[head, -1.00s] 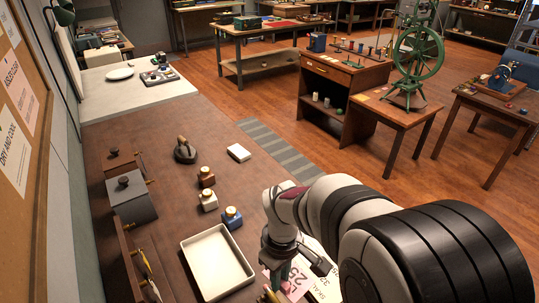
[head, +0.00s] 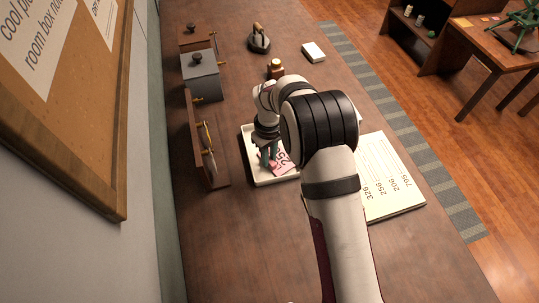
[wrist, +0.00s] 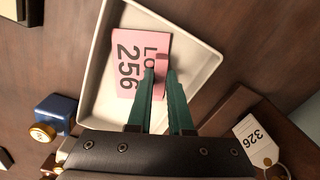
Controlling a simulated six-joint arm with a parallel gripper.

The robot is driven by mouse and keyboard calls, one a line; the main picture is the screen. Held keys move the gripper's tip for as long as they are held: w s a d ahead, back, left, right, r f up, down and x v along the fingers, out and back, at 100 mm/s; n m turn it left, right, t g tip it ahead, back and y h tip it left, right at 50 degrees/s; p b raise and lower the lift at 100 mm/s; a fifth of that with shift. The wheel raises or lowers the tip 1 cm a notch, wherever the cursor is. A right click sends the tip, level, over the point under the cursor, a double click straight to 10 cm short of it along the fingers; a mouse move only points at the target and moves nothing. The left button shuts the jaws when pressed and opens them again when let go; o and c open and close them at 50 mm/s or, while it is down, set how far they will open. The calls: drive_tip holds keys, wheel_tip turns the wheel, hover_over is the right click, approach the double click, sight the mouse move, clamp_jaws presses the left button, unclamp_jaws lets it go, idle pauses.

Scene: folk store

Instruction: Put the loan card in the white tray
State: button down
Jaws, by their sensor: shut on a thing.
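The loan card is a pink card (wrist: 128,62) with "256" printed on it; it also shows in the head view (head: 284,165). My gripper (wrist: 160,77) is shut on the card's edge, its green fingers pointing down at the tray; it also shows in the head view (head: 268,160). The white tray (wrist: 202,62) is a shallow rectangle on the brown counter, and its rim shows in the head view (head: 247,150). The card is over the tray's inside; I cannot tell whether it touches the floor. My arm hides the tray's right part in the head view.
A number sheet (head: 392,185) lies right of the tray. A wooden rack (head: 195,135) stands to its left and a grey box (head: 202,75) behind that. A blue bottle (wrist: 58,112) is close beside the tray.

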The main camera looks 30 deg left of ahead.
drive_tip(key=shift+f, duration=0.1)
drive_tip(key=shift+f, duration=0.15)
drive_tip(key=c, duration=0.8)
unclamp_jaws()
drive_tip(key=shift+c, duration=0.2)
